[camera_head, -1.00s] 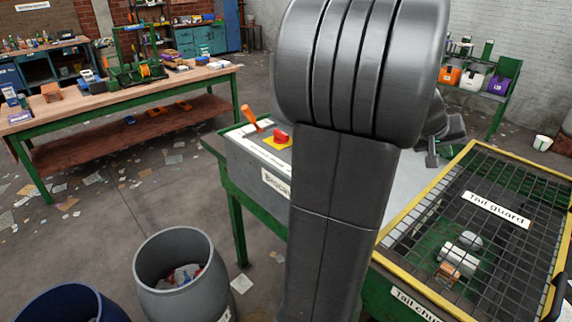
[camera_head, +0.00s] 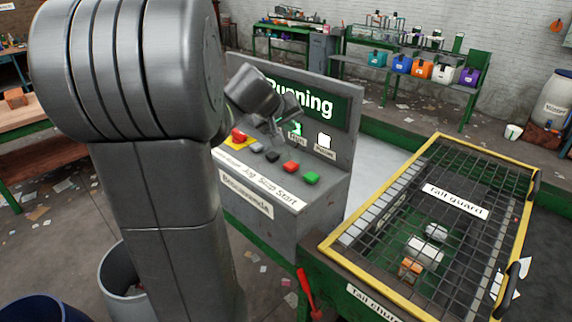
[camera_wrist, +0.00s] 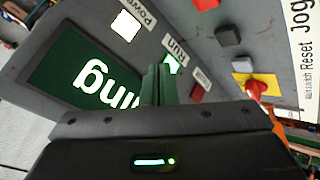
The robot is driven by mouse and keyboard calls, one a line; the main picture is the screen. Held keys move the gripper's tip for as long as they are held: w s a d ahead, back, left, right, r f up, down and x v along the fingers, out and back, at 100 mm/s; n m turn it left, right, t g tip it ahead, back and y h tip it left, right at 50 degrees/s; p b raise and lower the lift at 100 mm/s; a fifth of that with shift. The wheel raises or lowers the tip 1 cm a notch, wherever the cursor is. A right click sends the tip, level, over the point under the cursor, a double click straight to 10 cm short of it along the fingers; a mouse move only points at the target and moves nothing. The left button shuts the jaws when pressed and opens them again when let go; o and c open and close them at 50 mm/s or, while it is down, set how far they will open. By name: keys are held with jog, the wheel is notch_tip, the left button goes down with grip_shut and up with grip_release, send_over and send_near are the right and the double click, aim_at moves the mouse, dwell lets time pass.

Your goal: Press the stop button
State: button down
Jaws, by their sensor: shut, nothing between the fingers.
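The stop button is the red block button (camera_head: 290,167) on the console's sloped top, above the printed word Stop. It shows at the top edge of the wrist view (camera_wrist: 206,4). My gripper (camera_head: 287,122) hangs above the console's back part, near the upright display. Its fingers (camera_wrist: 158,85) are shut and empty, and they point toward the area by the screen and Run label. They appear apart from the stop button. The console screen (camera_head: 306,100) reads Running. Part of the gripper is hard to make out in the head view.
The yellow-framed tail guard (camera_head: 420,290) stands at right. A red-handled tool (camera_head: 308,290) hangs on the green frame.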

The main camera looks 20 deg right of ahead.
jog(key=shift+f, duration=0.15)
jog(key=b, duration=0.6)
send_over(289, 166)
notch_tip(289, 166, down, 8)
jog(key=shift+s+r, duration=0.1)
jog(key=shift+r, duration=0.05)
jog(key=shift+f+b, duration=0.45)
jog(key=shift+b, duration=0.05)
jog(key=shift+f, duration=0.15)
dwell(1.4)
jog(key=shift+f+b, duration=0.3)
jog(key=shift+b, duration=0.3)
jog(key=shift+f+b, duration=0.5)
jog(key=shift+b, duration=0.1)
dwell(0.4)
jog(key=shift+r, duration=0.2)
jog(key=shift+r+p, duration=0.6)
jog(key=shift+r, duration=0.15)
jog(key=shift+r, duration=0.1)
